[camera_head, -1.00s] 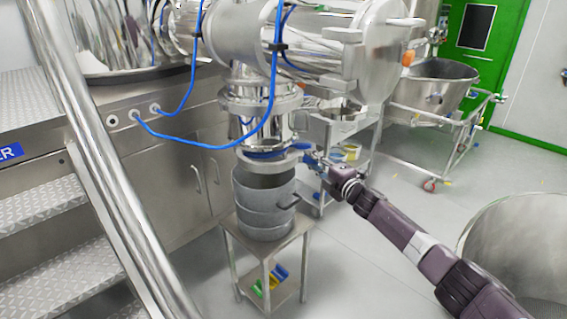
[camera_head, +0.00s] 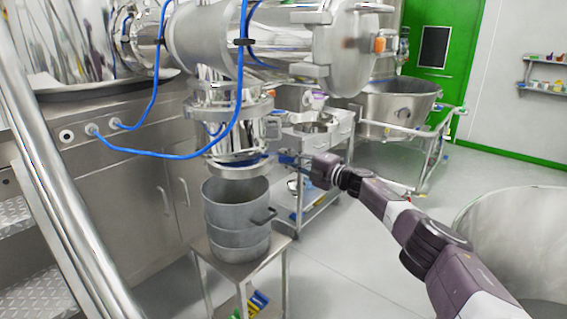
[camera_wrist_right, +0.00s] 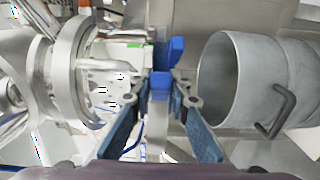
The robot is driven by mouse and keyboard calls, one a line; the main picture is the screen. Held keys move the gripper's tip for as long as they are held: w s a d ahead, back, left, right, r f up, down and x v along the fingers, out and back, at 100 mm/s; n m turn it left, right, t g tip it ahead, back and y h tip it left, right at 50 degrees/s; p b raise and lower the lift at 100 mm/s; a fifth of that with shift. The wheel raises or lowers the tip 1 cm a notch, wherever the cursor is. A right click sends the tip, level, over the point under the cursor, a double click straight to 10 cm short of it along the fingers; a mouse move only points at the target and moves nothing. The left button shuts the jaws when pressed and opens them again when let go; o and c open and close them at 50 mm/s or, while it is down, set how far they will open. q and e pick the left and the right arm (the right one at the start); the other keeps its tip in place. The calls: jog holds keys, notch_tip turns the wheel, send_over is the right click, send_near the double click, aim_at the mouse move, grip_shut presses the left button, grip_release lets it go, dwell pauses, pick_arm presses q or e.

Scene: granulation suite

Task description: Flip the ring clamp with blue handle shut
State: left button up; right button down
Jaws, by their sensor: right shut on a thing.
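The ring clamp (camera_head: 240,168) is a metal band around the bottom of the steel outlet that hangs above the grey drum. Its blue handle (camera_wrist_right: 168,52) shows in the wrist view between the fingertips of my right gripper (camera_wrist_right: 162,86). The gripper is shut on the handle. In the head view my right gripper (camera_head: 290,158) reaches the clamp's right side from the right, and its fingertips are too small to make out clearly. Whether the clamp is fully closed cannot be told. My left gripper is not in view.
The open grey drum (camera_head: 237,217) with a side handle stands on a small steel table (camera_head: 205,258) below the outlet. Blue hoses (camera_head: 190,157) hang in front. A steel railing (camera_head: 60,200) is at left, and a large round vessel (camera_head: 515,235) at right. Floor between is clear.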

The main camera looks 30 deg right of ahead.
jog(key=shift+a, duration=0.1)
jog(key=c, duration=1.8)
grip_release()
jog(key=shift+s+d+f, duration=0.1)
jog(key=shift+s+d, duration=0.25)
jog(key=shift+s, duration=0.2)
jog(key=v, duration=1)
jog(key=shift+s, duration=0.35)
